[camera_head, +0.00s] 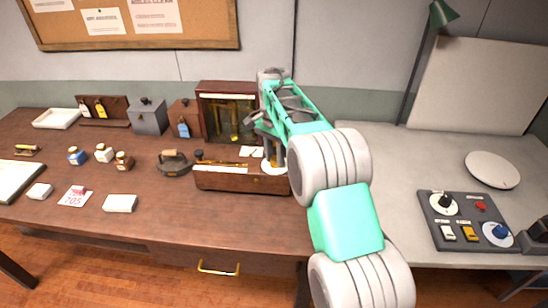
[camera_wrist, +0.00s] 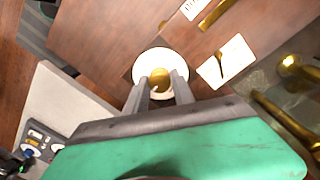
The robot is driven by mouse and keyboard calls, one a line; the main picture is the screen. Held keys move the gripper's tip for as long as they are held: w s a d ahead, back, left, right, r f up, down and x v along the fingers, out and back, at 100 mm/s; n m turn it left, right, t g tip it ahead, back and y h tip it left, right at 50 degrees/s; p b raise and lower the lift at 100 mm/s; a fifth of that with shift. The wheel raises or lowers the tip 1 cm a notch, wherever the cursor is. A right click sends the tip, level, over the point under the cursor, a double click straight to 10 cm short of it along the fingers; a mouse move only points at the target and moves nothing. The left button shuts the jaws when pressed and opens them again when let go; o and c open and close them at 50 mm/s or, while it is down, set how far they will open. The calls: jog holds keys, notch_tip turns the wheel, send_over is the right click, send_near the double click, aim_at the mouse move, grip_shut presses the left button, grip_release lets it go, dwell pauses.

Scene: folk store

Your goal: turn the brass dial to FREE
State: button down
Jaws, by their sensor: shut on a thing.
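The brass dial (camera_wrist: 159,77) sits at the middle of a round white plate (camera_wrist: 176,60) in the wrist view. My gripper (camera_wrist: 161,88) is shut on the dial, one finger on each side. In the head view the white plate (camera_head: 274,169) shows at the right end of a long wooden box (camera_head: 240,181) on the brown desk. My gripper (camera_head: 269,153) reaches down to it from above, and the dial itself is hidden there. No FREE mark can be read in either view, so I cannot tell where the dial points.
A glass-fronted wooden case (camera_head: 228,112) with brass parts stands behind the box. A white card (camera_head: 250,151) lies near the plate. A dark iron-like object (camera_head: 174,163) stands to the left. A control panel (camera_head: 465,220) is on the grey table at right.

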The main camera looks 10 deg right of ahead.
aim_at(274, 158)
jog(key=shift+w+r, duration=0.1)
jog(key=shift+r, duration=0.05)
jog(key=c, duration=1.5)
grip_release()
jog(key=o, duration=0.4)
jog(key=shift+o, duration=0.2)
notch_tip(274, 158, up, 8)
jog(key=p, duration=0.3)
jog(key=shift+w+a+f, duration=0.1)
jog(key=shift+a+f, duration=0.05)
jog(key=shift+f, duration=0.1)
